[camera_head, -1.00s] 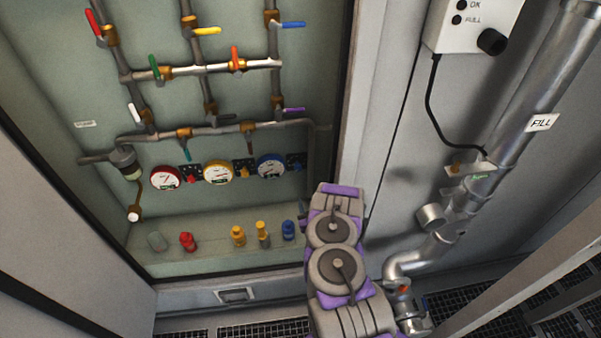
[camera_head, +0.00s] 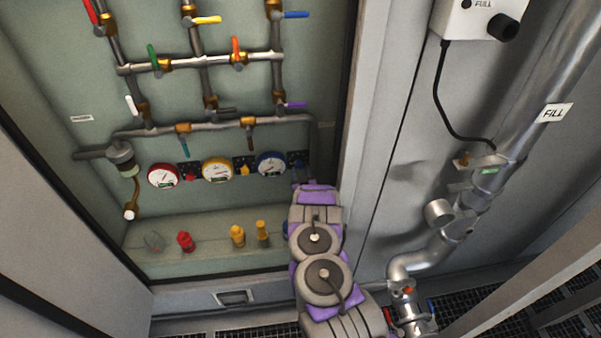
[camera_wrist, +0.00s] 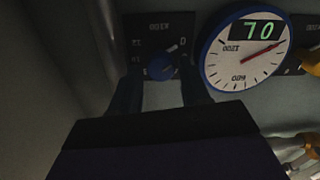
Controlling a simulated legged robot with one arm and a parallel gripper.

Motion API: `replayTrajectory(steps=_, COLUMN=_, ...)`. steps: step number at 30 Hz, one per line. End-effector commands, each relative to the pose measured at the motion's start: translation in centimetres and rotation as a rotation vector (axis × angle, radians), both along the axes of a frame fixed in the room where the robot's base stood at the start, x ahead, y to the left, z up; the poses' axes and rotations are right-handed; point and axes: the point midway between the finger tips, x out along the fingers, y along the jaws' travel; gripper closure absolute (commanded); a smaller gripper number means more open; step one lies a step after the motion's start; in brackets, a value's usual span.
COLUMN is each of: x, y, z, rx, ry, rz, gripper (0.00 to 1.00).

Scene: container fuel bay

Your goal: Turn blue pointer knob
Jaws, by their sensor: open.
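The blue pointer knob (camera_wrist: 160,66) sits on a dark label plate (camera_wrist: 150,40) in the wrist view, where the lettering looks upside down. The pointer seems to slant toward the upper right. My gripper (camera_wrist: 160,76) is open, with one dark finger on each side of the knob's lower part. I cannot tell whether the fingers touch it. The blue-rimmed gauge (camera_wrist: 245,48) beside the plate reads 70, and it also shows in the head view (camera_head: 271,164). In the head view my arm reaches the panel just below the gauge's plate, and my fingertips cannot be made out.
The yellow gauge (camera_head: 217,170) and red gauge (camera_head: 164,176) stand left in the same row, with knobs between. Pipes with coloured valve levers run above. Several fittings, such as a yellow one (camera_head: 237,236), stand on the ledge below. The cabinet's right edge post (camera_head: 357,130) is close to my arm.

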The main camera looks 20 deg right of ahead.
Motion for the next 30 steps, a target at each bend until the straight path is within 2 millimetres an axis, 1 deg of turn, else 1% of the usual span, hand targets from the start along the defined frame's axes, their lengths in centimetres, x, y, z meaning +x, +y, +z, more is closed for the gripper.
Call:
replayTrajectory(steps=1, x=0.37, y=-0.06, z=0.0, rx=-0.001, ry=-0.003, rz=0.0, gripper=0.54)
replayTrajectory(steps=5, x=0.81, y=-0.15, z=-0.05, rx=0.002, ry=0.0, rz=0.0, gripper=0.54)
replayTrajectory(steps=14, x=0.91, y=-0.19, z=-0.07, rx=0.002, ry=0.001, rz=0.0, gripper=0.54)
replayTrajectory(steps=27, x=0.91, y=-0.18, z=-0.08, rx=0.001, ry=0.002, rz=0.001, gripper=0.95)
replayTrajectory(steps=30, x=0.92, y=-0.17, z=-0.09, rx=0.004, ry=0.001, rz=0.001, gripper=0.95)
